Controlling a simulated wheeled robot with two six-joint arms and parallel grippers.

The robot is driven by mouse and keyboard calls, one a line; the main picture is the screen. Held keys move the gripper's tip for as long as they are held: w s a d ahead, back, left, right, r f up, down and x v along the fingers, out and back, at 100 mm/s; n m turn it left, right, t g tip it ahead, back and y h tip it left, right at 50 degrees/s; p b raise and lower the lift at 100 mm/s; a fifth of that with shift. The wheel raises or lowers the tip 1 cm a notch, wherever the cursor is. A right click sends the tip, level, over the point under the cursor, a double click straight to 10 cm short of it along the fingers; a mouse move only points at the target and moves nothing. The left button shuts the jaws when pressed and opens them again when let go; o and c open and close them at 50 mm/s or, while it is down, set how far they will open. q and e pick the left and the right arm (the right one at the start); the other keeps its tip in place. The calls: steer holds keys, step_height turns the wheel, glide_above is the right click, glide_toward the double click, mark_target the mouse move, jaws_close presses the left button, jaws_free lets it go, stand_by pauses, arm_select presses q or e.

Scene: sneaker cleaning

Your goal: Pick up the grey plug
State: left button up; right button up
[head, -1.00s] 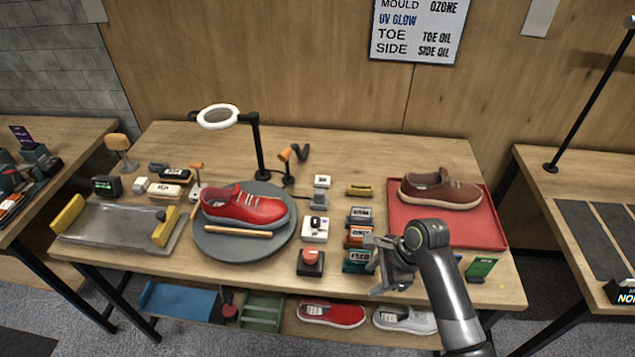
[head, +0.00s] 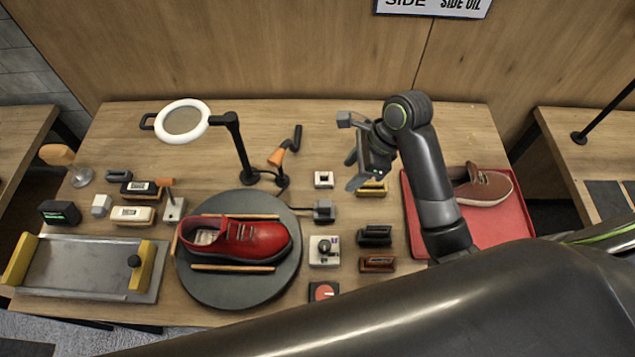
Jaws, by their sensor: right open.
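The grey plug (head: 324,210) lies on the table at the right edge of the round dark turntable, with a short dark lead on its left side. A small white socket block (head: 324,179) sits just behind it. My right gripper (head: 352,153) is open and empty, up and to the right of the plug, over the table near the yellow piece (head: 372,187). It is apart from the plug. My left gripper is not in view.
A red shoe (head: 236,240) rests on the turntable (head: 240,292). A white switch box (head: 324,250) and dark brush-like blocks (head: 375,235) stand in front. A ring lamp (head: 182,121) rises behind left. A red tray (head: 497,233) with a brown shoe (head: 484,188) is at right.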

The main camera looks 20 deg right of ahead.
steer(key=x, duration=0.2)
steer(key=p, duration=0.1)
glide_above(326, 203)
steer(key=s+d, duration=0.1)
steer(key=d, duration=0.1)
step_height(326, 203, down, 6)
steer(key=x, duration=0.3)
steer(key=shift+a+f+p, duration=0.1)
steer(key=shift+f+p, duration=0.35)
steer(key=shift+f, duration=0.25)
steer(key=x, duration=0.3)
steer(key=shift+w+d+p, duration=0.2)
steer(key=shift+p, duration=0.2)
steer(key=shift+a+f, duration=0.2)
steer(key=shift+f, duration=0.35)
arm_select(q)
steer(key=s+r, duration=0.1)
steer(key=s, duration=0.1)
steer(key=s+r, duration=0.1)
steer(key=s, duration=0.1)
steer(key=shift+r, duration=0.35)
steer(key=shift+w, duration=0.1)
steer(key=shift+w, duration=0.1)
arm_select(e)
steer(key=c, duration=1)
